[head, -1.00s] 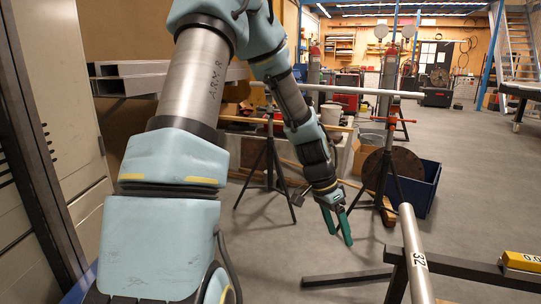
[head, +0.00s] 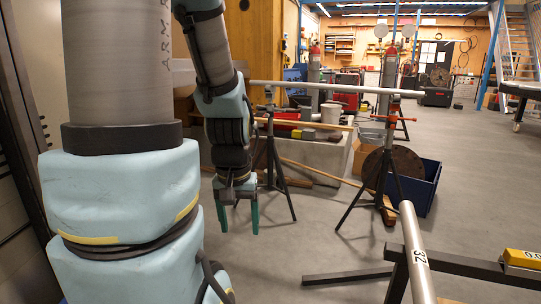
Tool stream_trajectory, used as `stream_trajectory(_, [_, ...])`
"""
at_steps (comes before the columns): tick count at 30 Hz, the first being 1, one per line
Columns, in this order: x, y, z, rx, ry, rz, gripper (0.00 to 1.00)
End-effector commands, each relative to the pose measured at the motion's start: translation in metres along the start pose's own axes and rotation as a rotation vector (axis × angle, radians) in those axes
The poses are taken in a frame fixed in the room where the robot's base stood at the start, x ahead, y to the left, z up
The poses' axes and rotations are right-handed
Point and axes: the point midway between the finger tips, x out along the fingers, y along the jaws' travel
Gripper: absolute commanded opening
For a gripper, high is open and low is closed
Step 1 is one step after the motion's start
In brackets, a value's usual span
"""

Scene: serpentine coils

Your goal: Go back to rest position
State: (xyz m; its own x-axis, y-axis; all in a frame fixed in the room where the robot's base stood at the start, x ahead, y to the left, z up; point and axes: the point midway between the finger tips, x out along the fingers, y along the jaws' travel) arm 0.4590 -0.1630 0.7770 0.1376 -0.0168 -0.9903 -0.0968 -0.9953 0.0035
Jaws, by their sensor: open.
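My gripper (head: 239,228) hangs at the end of my arm in the left middle of the head view. Its two green fingers point down and stand apart, with nothing between them but floor behind. My arm is folded, with the large upper link at the left and the forearm hanging down beside it. The gripper is clear of the objects around it, just left of the near tripod stand (head: 270,170).
A long pale pipe (head: 330,87) rests across two stands. A metal tube marked 32 (head: 415,250) lies on a black trestle (head: 460,266) at the front right. A blue crate (head: 424,190) and a round brown disc (head: 402,170) sit beyond. Open grey floor lies right.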

Motion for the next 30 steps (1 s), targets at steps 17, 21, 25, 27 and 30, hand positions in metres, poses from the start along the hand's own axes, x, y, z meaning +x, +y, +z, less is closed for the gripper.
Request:
stream_trajectory(17, [-0.148,0.001,-0.021,0.003,0.000,0.000,0.72])
stream_trajectory(21, [-0.160,0.001,-0.023,0.003,0.000,0.000,0.72])
stream_trajectory(25, [-0.161,0.001,-0.023,0.003,0.000,0.000,0.72])
stream_trajectory(27, [-0.161,0.001,-0.023,0.003,0.000,0.000,0.72])
stream_trajectory(30, [-0.161,0.001,-0.023,0.003,0.000,0.000,0.72])
